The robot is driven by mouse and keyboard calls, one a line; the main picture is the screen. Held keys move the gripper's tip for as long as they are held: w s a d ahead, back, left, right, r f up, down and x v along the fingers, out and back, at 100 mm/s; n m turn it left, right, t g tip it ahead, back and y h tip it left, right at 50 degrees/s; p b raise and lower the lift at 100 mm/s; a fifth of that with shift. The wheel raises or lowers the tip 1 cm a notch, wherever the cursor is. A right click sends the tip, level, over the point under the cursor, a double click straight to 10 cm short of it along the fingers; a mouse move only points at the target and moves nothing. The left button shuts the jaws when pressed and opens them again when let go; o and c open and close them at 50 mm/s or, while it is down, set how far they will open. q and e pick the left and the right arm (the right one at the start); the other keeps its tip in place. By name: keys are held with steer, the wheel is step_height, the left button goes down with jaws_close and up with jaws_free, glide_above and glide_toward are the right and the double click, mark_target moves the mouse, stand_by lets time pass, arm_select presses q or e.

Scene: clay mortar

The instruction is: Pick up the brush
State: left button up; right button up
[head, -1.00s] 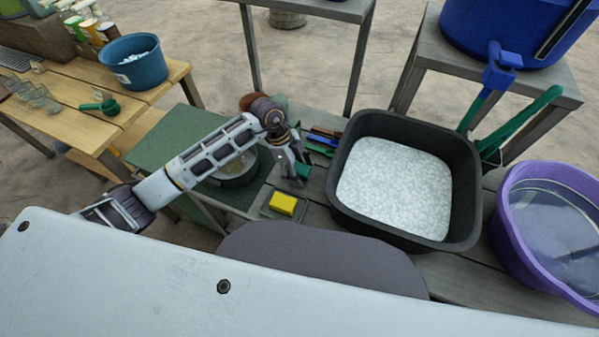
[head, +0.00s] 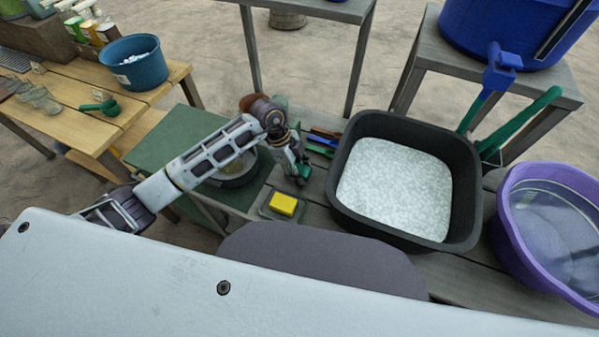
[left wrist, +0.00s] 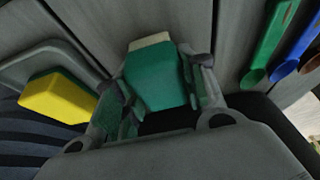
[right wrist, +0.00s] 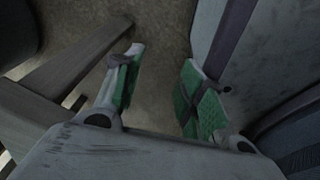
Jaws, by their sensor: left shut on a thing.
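The brush has a green block body (left wrist: 155,77) and a pale strip at its far end in the left wrist view. My left gripper (left wrist: 158,88) is shut on it, with one finger on each side of the green block. In the head view the green brush (head: 304,171) shows at the fingertips, just behind the yellow sponge. I cannot tell whether it touches the bench or hangs just above it. My right gripper (right wrist: 160,75) is open and empty over bare floor in the right wrist view. It is not in the head view.
A yellow sponge (head: 284,204) sits in a small grey tray (head: 266,211). Green, blue and red tools (head: 322,142) lie behind the gripper. A black tub (head: 465,215) of white granules stands to the right, with a purple basin (head: 509,238) beyond it.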

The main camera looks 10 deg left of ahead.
mark_target(299, 169)
arm_select(q)
steer(key=shift+r, duration=0.1)
arm_select(e)
steer(key=shift+w, duration=0.15)
arm_select(q)
steer(key=shift+r, duration=0.45)
step_height(299, 169, up, 9)
steer(key=shift+p, duration=0.4)
arm_select(e)
steer(key=shift+s+d, duration=0.45)
steer(key=shift+s, duration=0.15)
arm_select(q)
steer(key=o, duration=0.3)
steer(key=shift+c, duration=0.8)
arm_select(e)
steer(key=shift+w, duration=0.1)
arm_select(q)
steer(key=shift+a+m, duration=0.1)
steer(key=shift+m, duration=0.2)
